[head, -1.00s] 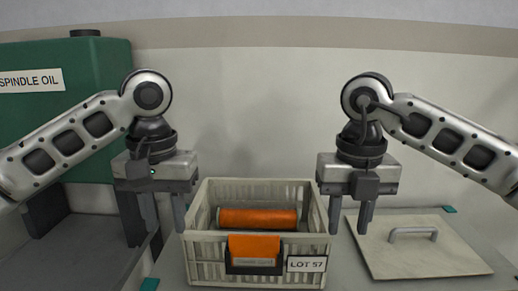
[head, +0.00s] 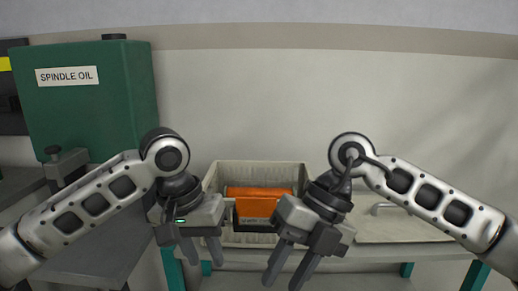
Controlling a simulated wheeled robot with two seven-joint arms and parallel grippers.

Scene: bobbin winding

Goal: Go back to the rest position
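My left gripper (head: 205,264) hangs in front of the crate's left side, its two fingers apart with nothing between them. My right gripper (head: 284,281) hangs in front of the crate's right side, tilted, its fingers also apart and empty. Both point downward and stand nearer to me than the crate. The pale crate (head: 260,168) stands on the table against the wall. An orange cylinder (head: 262,191) lies inside it. An orange card in a dark holder (head: 257,208) is on its front. My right gripper hides the crate's front right part and its label.
A pale lid with a handle (head: 405,230) lies on the table at the right, partly behind my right arm. A green spindle oil tank (head: 90,120) stands at the left on a dark bench. Teal table legs (head: 475,275) show below. The wall behind is bare.

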